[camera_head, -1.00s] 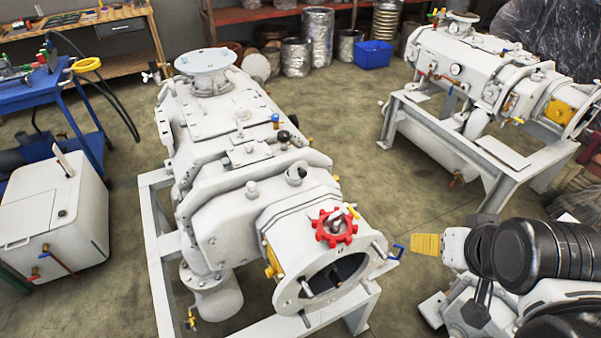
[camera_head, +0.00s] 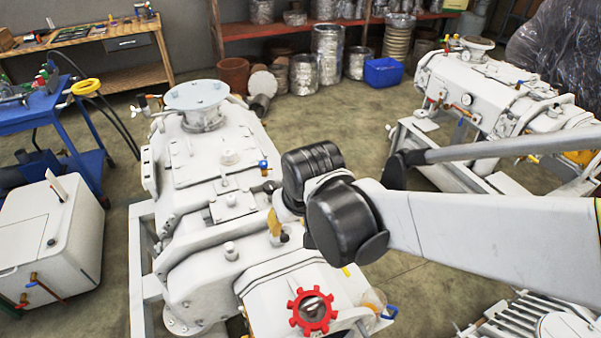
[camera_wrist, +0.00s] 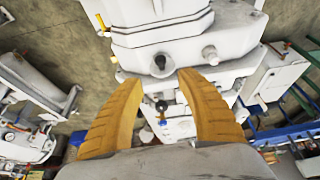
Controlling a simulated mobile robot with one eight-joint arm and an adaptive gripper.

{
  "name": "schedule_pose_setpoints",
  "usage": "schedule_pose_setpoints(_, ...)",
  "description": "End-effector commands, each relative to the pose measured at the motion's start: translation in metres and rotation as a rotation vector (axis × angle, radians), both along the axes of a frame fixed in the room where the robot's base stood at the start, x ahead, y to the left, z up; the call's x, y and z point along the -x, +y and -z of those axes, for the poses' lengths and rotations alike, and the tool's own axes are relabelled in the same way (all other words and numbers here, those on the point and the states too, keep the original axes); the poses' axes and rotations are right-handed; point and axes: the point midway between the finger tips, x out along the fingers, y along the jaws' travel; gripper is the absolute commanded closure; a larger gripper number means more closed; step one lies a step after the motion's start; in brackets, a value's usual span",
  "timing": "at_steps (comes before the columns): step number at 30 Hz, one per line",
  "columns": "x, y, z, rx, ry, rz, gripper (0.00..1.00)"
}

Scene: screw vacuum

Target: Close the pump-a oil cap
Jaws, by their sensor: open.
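The centre pump (camera_head: 221,157) is a large pale grey machine; no label is legible. In the wrist view, a round grey port with a dark centre (camera_wrist: 160,64) sits on its top, just beyond my fingertips; I take it as the oil filler. Whether its cap is raised is not clear. A solid round boss (camera_wrist: 210,54) stands beside it. My gripper (camera_wrist: 161,77) is open, with two yellow fingers apart and nothing held between them. In the head view, one yellow finger (camera_head: 273,222) shows above the pump; my arm hides part of the port area.
A blue-handled valve (camera_head: 263,167) rises behind my gripper. A second pump (camera_head: 490,85) stands at right, a white box unit (camera_head: 48,240) and blue cart (camera_head: 50,105) at left. Floor between the pumps is clear.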

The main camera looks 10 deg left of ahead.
Motion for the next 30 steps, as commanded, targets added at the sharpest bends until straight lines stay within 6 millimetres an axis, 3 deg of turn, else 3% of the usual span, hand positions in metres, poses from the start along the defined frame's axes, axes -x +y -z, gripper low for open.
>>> schedule_pose_setpoints(15, -0.029, 0.018, 0.084, 0.0, 0.0, 0.0, 0.56)
schedule_pose_setpoints(21, -0.034, 0.021, 0.098, 0.0, 0.0, 0.0, 0.56)
schedule_pose_setpoints(30, -0.035, 0.021, 0.098, 0.0, 0.0, 0.0, 0.58)
